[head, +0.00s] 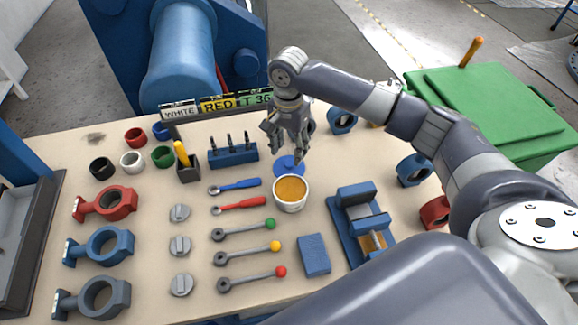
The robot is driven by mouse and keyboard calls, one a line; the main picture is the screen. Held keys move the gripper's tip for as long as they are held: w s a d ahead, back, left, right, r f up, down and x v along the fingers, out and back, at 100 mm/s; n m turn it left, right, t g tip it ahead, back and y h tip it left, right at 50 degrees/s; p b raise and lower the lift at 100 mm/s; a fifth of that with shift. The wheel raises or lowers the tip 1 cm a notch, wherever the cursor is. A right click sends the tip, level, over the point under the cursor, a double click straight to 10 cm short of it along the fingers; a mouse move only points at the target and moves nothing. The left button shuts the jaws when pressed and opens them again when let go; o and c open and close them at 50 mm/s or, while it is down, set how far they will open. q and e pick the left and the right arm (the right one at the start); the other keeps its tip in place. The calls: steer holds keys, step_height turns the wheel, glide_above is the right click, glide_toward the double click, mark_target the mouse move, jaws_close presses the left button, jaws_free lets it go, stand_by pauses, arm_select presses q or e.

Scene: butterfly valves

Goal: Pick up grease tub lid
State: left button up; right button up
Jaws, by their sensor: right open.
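The grease tub lid (284,167) is a flat blue disc lying on the workbench, partly hidden by my right gripper. The grease tub (290,205) is a white round cup with orange-brown grease, open at the top, just in front of the lid. My right gripper (288,158) points down over the lid with its fingers apart. I cannot tell whether the fingertips touch the lid. My left gripper is not in view.
A blue rack with upright tools (233,154) stands left of the lid. Blue and red wrenches (240,205) lie left of the tub. A blue vise (358,222) stands to the right.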

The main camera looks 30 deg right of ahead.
mark_target(289, 163)
steer(key=shift+f, duration=2.75)
steer(key=c, duration=0.9)
